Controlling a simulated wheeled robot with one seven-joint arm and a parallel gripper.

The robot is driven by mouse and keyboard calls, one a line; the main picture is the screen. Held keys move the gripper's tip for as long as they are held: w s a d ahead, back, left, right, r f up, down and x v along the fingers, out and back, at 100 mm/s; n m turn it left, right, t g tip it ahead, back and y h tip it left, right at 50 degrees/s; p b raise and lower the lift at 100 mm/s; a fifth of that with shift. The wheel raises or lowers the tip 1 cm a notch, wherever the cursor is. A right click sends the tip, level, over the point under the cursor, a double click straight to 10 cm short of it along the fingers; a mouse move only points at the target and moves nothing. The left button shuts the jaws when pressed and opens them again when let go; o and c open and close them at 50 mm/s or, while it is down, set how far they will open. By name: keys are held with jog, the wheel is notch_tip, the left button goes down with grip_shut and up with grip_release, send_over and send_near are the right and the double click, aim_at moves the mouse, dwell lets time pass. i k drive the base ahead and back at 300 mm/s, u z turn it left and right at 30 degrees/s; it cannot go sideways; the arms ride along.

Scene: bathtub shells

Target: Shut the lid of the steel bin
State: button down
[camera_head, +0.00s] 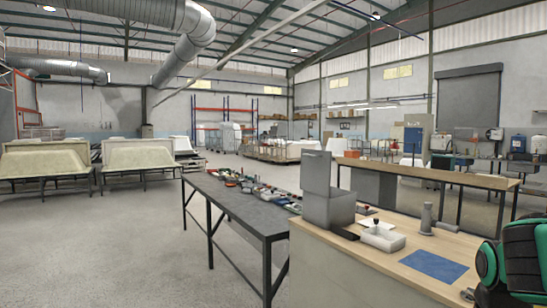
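The steel bin (328,211) is a grey box on the left part of the light wooden-topped counter. Its lid (316,172) stands open, raised nearly upright at the back left of the box. The inside of the bin is hidden from this angle. A green and black part of my arm shows at the lower right edge, well to the right of the bin and apart from it. My gripper's fingers cannot be made out in the picture.
On the counter (400,262), a white tray (382,237) stands right of the bin, then a grey cylinder-like item (426,218) and a flat blue mat (434,265). A dark table (232,206) with many small items stands behind left. Open floor lies to the left.

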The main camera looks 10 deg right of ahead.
aim_at(316, 171)
jog(key=u, duration=0.3)
jog(key=i, duration=1.7)
jog(key=z, duration=0.8)
